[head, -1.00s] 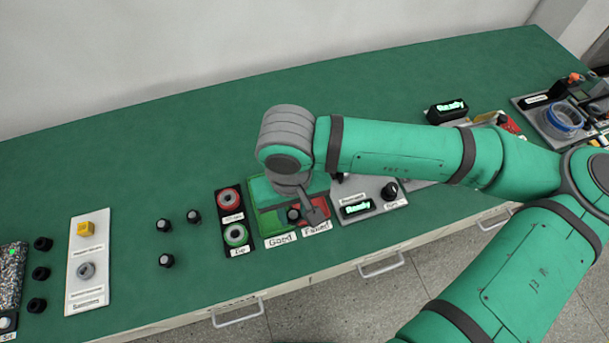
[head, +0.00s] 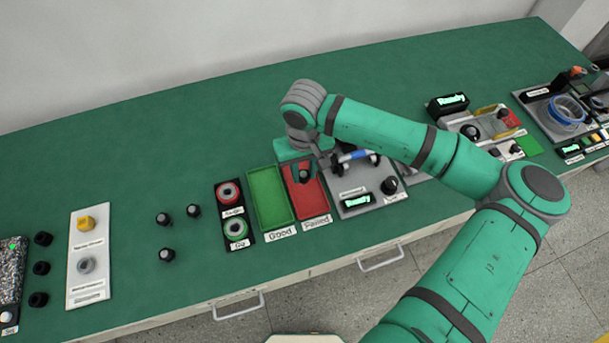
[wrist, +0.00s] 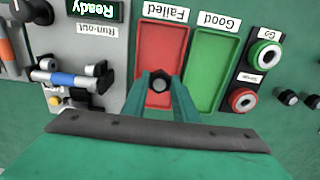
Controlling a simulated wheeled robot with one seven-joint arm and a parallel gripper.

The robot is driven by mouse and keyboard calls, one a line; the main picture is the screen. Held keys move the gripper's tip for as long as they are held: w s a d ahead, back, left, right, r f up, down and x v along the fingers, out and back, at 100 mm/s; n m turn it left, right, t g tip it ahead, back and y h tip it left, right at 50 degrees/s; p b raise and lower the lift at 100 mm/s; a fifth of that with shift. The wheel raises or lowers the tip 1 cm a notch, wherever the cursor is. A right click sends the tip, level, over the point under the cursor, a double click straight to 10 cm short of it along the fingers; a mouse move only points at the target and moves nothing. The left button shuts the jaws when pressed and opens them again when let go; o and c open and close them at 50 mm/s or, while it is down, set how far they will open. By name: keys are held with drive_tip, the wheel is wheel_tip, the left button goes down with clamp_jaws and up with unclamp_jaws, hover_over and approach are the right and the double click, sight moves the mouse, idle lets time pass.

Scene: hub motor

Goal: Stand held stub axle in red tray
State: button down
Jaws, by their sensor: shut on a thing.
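My gripper (wrist: 159,86) is shut on a dark stub axle (wrist: 160,83), seen end-on between the fingertips in the wrist view. The axle is over the red tray (wrist: 165,45), which is labelled Failed; I cannot tell whether it touches the tray floor. In the head view my gripper (head: 304,171) is over the far half of the red tray (head: 312,204), and the axle is small and dark there. No other part shows in the red tray.
The empty green tray (head: 270,198), labelled Good, adjoins on the left. The go/no-go gauge block (head: 235,213) stands beyond it. On the right is the run-out fixture (head: 345,200) with a blue-banded shaft (head: 353,156). Several dark stub axles (head: 166,255) stand at left.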

sight(304, 172)
drive_tip(key=shift+w+f, duration=0.2)
drive_tip(key=shift+f, duration=0.05)
drive_tip(key=shift+w+f, duration=0.2)
drive_tip(key=shift+f, duration=1.55)
drive_tip(key=shift+f, duration=0.15)
drive_tip(key=c, duration=1.4)
unclamp_jaws()
